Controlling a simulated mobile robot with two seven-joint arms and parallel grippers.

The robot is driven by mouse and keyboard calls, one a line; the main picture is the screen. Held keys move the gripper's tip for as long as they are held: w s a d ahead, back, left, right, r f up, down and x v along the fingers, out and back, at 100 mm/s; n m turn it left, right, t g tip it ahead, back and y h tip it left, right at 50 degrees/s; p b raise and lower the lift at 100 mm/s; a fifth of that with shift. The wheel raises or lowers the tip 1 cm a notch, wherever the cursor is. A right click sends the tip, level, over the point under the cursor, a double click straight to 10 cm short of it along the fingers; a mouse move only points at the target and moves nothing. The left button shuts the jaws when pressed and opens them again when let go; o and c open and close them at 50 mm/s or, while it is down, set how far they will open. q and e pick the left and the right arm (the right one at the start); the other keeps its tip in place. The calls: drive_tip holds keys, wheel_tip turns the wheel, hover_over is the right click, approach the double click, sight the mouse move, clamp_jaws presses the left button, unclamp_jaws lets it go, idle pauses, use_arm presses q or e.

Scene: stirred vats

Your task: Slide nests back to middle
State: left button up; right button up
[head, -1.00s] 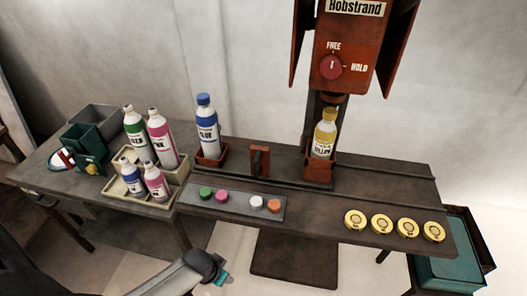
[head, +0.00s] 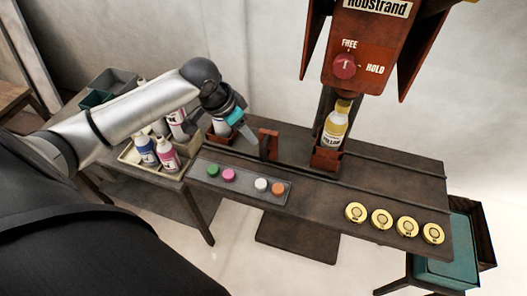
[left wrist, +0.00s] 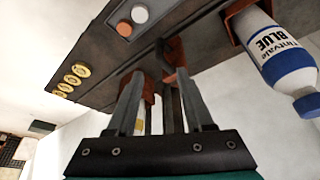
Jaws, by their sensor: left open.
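The right nest (head: 326,159) is a red-brown holder on the dark rail under the press, with the yellow bottle (head: 336,126) upright in it. The left nest (head: 217,136) stands further left on the rail, partly hidden by my left gripper. A red upright handle (head: 269,144) stands between the nests. My left gripper (head: 249,135) is open and empty, above the rail just left of the handle. In the left wrist view the handle (left wrist: 173,60) shows beyond the fingers.
A grey strip (head: 245,184) with green, pink, white and orange caps lies in front of the rail. Several brass discs (head: 381,219) lie at the right. A cream crate (head: 168,168) of bottles stands at the left. The press head (head: 368,47) with its red knob hangs above the yellow bottle.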

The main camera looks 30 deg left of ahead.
sight(263, 158)
use_arm(q)
drive_tip(key=b+x, duration=0.2)
drive_tip(key=x, duration=1.2)
drive_tip(key=shift+w+f+b, duration=0.15)
drive_tip(key=shift+b, duration=0.2)
drive_tip(key=c, duration=0.7)
drive_tip(key=shift+d, duration=0.1)
clamp_jaws()
